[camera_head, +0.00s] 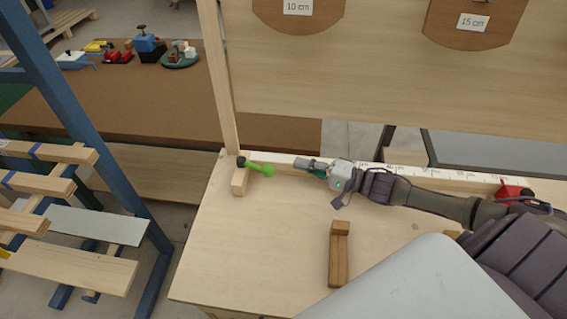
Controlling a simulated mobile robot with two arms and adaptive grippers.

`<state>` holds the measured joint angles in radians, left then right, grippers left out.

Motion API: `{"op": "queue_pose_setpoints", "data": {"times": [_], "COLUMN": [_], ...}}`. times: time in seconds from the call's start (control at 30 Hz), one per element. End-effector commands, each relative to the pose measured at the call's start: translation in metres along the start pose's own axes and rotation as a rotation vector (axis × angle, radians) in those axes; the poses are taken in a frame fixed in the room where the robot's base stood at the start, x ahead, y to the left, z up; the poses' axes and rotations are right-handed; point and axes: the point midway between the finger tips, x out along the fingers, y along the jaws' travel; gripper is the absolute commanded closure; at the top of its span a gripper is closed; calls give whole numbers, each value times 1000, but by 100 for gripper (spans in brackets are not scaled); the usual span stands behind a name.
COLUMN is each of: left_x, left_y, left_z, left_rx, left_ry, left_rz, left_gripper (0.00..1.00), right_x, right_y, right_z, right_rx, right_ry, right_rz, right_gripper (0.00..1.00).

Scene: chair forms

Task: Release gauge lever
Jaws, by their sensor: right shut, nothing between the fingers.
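The gauge lever (259,168) is a short green lever with a rounded end and a dark pivot. It sits on a small wooden block (240,182) at the left end of the white measuring rail (430,174). My right gripper (300,164) reaches in from the right along the rail. Its fingers are shut and empty, pointing left, a short gap to the right of the lever's green end. My left gripper is not in view.
A wooden L-shaped piece (339,255) lies on the workbench (215,270). A red block (514,192) sits at the rail's right. A wooden panel (380,80) with labelled forms stands behind. A blue rack (95,140) holds boards at left. The bench left of the L-shaped piece is clear.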

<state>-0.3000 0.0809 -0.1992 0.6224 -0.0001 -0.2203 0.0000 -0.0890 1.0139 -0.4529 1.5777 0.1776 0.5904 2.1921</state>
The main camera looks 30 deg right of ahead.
Motion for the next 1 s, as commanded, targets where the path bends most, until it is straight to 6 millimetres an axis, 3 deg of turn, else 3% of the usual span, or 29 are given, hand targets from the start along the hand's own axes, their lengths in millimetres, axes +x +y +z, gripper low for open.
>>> {"op": "queue_pose_setpoints", "data": {"times": [0.1, 0.23, 0.43, 0.8, 1.0], "left_x": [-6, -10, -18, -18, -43], "left_y": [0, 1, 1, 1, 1], "left_z": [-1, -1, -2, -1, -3], "left_rx": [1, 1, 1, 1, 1], "left_ry": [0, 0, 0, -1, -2], "left_rz": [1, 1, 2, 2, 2], "left_gripper": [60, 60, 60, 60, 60], "right_x": [26, 46, 48, 48, 47], "right_y": [-3, -2, -1, 0, -7], "right_z": [-1, 0, 17, 20, 42], "right_rx": [-1, 1, 4, 2, 5], "right_ry": [1, 1, 0, 0, -1], "right_rz": [-4, -2, 1, 2, 2], "right_gripper": [100, 100, 100, 100, 100]}}
